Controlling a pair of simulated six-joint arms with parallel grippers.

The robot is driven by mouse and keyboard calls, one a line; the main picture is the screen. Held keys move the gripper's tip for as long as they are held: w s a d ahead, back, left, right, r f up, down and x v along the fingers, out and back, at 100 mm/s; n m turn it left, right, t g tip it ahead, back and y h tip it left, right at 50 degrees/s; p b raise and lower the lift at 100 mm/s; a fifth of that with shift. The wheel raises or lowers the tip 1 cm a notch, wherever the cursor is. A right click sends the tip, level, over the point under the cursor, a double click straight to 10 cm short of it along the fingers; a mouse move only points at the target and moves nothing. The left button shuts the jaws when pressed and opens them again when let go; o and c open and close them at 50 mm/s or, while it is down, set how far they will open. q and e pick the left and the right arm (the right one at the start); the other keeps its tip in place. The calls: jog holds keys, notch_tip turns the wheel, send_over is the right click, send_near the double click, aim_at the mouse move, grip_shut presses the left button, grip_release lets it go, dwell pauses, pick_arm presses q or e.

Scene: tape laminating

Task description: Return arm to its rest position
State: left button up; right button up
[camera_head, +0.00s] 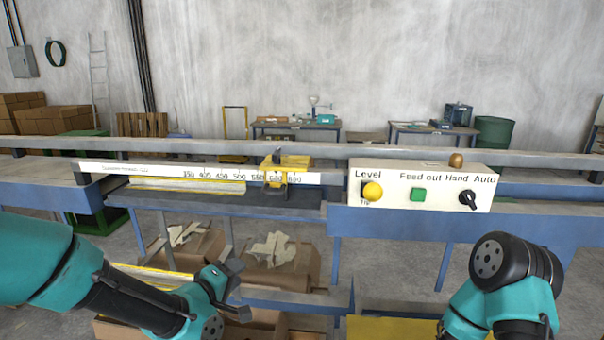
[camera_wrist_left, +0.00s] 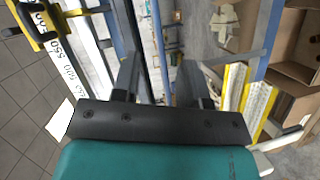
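My left gripper (camera_head: 238,291) is low in the head view, in front of the blue-framed bench and near the boxes below it. Its two dark fingers stand apart with nothing held between them. The fingers also show apart and empty in the left wrist view (camera_wrist_left: 158,80). My left arm (camera_head: 120,290) reaches in from the left edge, teal and black. My right arm (camera_head: 512,275) shows at the lower right as teal and black links. Its gripper is outside the frame.
The bench carries a white ruler (camera_head: 225,174), a yellow stop (camera_head: 287,170) and a control panel (camera_head: 425,189) with a yellow knob, green button and black switch. A cardboard box (camera_head: 285,270) with pale scraps stands below. The bench's front rail (camera_head: 450,222) lies between the arms.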

pick_arm(q)
jog(key=s+a+f+m+g+y, duration=0.1)
jog(key=s+a+f+m+g, duration=0.15)
jog(key=f, duration=0.85)
jog(key=s+a+f+m+g+y, duration=0.15)
jog(key=f+g, duration=0.25)
jog(key=f, duration=0.8)
jog(key=s+f+m+g, duration=0.3)
jog(key=s+f+g, duration=0.3)
jog(key=s+f, duration=0.9)
jog(key=shift+a+f+m+g, duration=0.35)
jog(key=shift+f+m, duration=0.05)
jog(key=shift+f, duration=0.5)
jog(key=shift+w+y, duration=0.1)
jog(key=shift+y, duration=0.15)
